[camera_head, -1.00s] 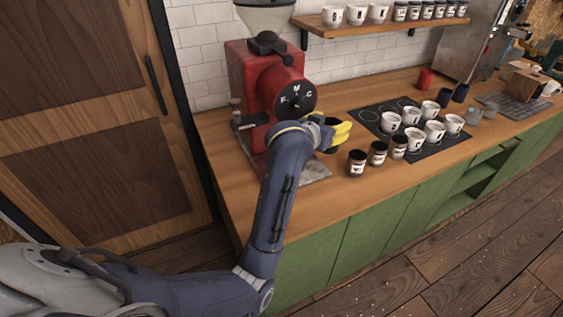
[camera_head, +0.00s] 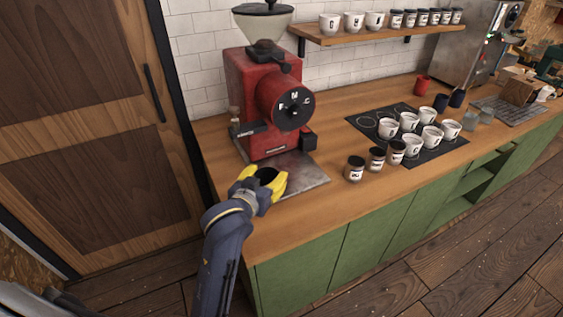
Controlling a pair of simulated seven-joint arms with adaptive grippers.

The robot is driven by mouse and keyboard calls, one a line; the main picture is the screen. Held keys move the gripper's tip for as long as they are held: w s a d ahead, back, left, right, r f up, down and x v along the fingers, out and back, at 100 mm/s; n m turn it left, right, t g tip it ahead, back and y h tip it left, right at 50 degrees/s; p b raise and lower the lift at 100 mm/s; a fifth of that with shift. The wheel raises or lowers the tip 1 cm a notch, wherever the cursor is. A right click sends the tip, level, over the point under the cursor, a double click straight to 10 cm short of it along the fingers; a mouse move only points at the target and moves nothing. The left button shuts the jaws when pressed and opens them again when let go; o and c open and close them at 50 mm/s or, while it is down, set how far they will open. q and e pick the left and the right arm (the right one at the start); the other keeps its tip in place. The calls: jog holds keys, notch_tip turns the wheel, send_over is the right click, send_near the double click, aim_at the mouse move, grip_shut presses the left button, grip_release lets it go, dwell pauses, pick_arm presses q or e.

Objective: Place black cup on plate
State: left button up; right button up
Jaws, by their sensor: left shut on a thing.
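My left gripper (camera_head: 263,184) has its yellow fingers shut around a black cup (camera_head: 267,174). Only the cup's dark open top shows between the fingers; the rest is hidden. The cup is over the front left part of a grey metal plate (camera_head: 312,180) that lies at the foot of the red grinder (camera_head: 268,98). I cannot tell whether the cup touches the plate. My right gripper is not in view.
Three dark jars (camera_head: 376,159) stand right of the plate. Several white cups (camera_head: 410,146) stand on a black mat (camera_head: 436,151). Two dark cups (camera_head: 441,102) and a red cup (camera_head: 422,86) are behind. Counter between plate and jars is clear.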

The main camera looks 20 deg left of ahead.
pick_arm(q)
jog(key=shift+w+r+x, duration=0.1)
jog(key=shift+r+x, duration=0.15)
jog(key=shift+x, duration=2.65)
jog(key=shift+w+r+x, duration=0.1)
jog(key=shift+r+x, duration=0.2)
jog(key=shift+x, duration=2.6)
jog(key=shift+w+r+x, duration=0.1)
jog(key=shift+r+x, duration=0.15)
jog(key=shift+x, duration=2.7)
jog(key=shift+f, duration=0.15)
jog(key=o, duration=1.2)
jog(key=shift+s, duration=0.1)
jog(key=v, duration=1.2)
